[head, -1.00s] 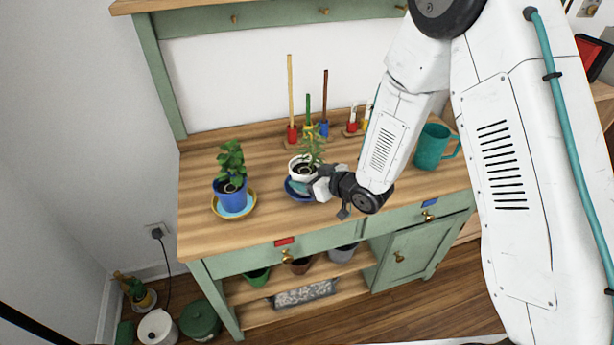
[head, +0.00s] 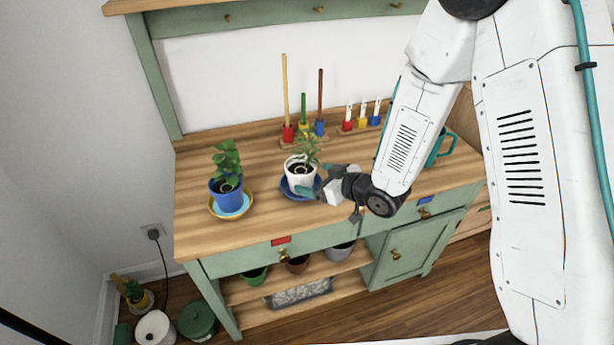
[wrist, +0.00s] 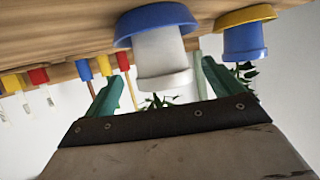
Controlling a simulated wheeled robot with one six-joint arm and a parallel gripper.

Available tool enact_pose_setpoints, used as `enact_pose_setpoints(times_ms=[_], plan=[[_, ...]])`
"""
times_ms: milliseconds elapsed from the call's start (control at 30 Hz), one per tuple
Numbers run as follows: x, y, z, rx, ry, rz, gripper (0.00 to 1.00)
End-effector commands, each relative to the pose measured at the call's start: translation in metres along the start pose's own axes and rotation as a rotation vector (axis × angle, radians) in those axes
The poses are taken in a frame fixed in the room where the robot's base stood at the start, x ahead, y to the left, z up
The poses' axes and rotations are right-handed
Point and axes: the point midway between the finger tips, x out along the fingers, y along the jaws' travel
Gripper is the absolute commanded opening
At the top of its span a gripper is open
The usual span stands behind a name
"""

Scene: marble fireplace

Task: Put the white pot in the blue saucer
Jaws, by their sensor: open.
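The white pot (head: 300,175) with a leafy plant stands upright in the blue saucer (head: 287,192) near the middle of the bench. In the upside-down wrist view, the white pot (wrist: 162,55) sits base-to-base with the blue saucer (wrist: 155,17), and its plant is partly hidden by my gripper. My gripper (head: 314,182) is open just right of the pot, its teal fingers spread. In the wrist view, the fingers (wrist: 160,78) show on either side of the pot, with no visible grip on it.
A blue pot (head: 226,190) stands in a yellow saucer (head: 214,211) to the left. Colored tool holders (head: 320,128) line the back. A teal mug (head: 445,145) is partly behind my arm. Bare bench lies between the two pots.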

Motion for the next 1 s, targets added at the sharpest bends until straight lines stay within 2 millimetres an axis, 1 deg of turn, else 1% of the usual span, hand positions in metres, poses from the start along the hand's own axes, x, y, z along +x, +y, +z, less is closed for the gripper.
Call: enact_pose_setpoints(times_ms=[33, 100, 200, 300, 433, 667, 767, 867, 967, 1000], plan=[[-0.012, 0.001, 0.000, 0.001, 0.000, 0.003, 0.92], [-0.027, 0.001, 0.000, 0.001, 0.000, 0.003, 0.92], [-0.045, 0.001, 0.000, 0.001, 0.001, 0.003, 0.92], [-0.059, 0.001, 0.000, 0.000, 0.001, 0.003, 0.92], [-0.068, 0.000, 0.000, -0.001, 0.000, 0.000, 0.92], [-0.071, 0.001, -0.001, -0.003, -0.003, 0.004, 0.92], [-0.075, 0.011, -0.007, -0.017, -0.036, 0.038, 0.92], [-0.088, 0.032, -0.018, -0.037, -0.117, 0.121, 0.92], [-0.114, 0.058, -0.034, -0.039, -0.234, 0.239, 0.92], [-0.128, 0.067, -0.040, -0.030, -0.284, 0.289, 0.92]])
